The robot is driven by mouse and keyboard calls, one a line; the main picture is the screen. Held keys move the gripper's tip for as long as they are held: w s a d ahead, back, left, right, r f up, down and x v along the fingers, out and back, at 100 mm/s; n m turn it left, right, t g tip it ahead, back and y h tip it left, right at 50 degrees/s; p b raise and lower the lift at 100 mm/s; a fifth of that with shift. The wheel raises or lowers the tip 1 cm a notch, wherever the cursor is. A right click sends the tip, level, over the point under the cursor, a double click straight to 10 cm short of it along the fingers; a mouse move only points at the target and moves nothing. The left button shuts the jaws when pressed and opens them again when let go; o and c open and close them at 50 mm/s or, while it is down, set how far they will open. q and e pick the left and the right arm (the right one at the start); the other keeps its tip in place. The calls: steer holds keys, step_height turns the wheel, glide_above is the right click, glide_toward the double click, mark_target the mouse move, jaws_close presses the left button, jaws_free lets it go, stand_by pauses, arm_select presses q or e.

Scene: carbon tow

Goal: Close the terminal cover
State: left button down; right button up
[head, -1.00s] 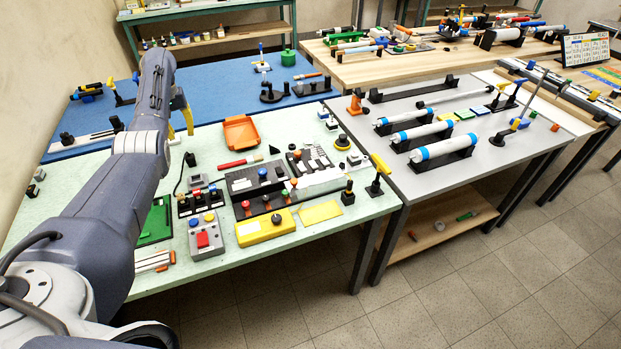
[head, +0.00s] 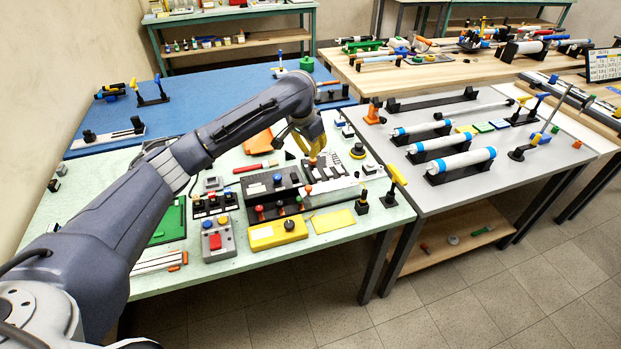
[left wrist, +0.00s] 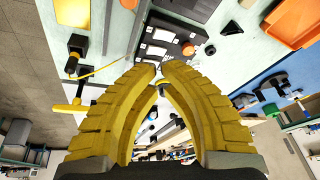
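A black terminal box with pale patches (head: 320,166) lies at the back right of the green table; I cannot clearly make out its cover or the cover's angle. In the left wrist view a black panel with white squares (left wrist: 155,48) lies beyond the fingertips. My left gripper (head: 314,151) hangs fingers down over this box, hiding part of it, just above a small orange-brown peg (head: 312,161). I cannot tell whether they touch. Its yellow fingers (left wrist: 161,72) curve together with tips almost meeting, nothing clear between them. My right gripper is not in view.
A yellow box (head: 277,234) and a grey box with a red button (head: 216,241) stand at the front. A black block with a blue knob (head: 271,186) is left of the gripper. An orange tray (head: 258,143) is partly behind my arm.

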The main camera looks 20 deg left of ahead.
arm_select(q)
steer(key=s+d, duration=0.1)
steer(key=d, duration=0.2)
steer(key=h, duration=0.1)
glide_above(319, 186)
steer(key=w+d, duration=0.1)
steer(key=w, duration=0.1)
steer(key=f, duration=0.8)
steer(key=shift+w+d+f, duration=0.1)
steer(key=shift+w+f, duration=0.1)
steer(key=shift+f, duration=0.45)
steer(key=shift+s+a+f, duration=0.15)
steer(key=shift+s+a, duration=0.3)
steer(key=shift+s, duration=0.4)
steer(key=shift+s+a+f, duration=0.1)
steer(key=shift+s+a, duration=0.3)
steer(key=shift+s, duration=0.4)
steer(key=shift+s, duration=0.15)
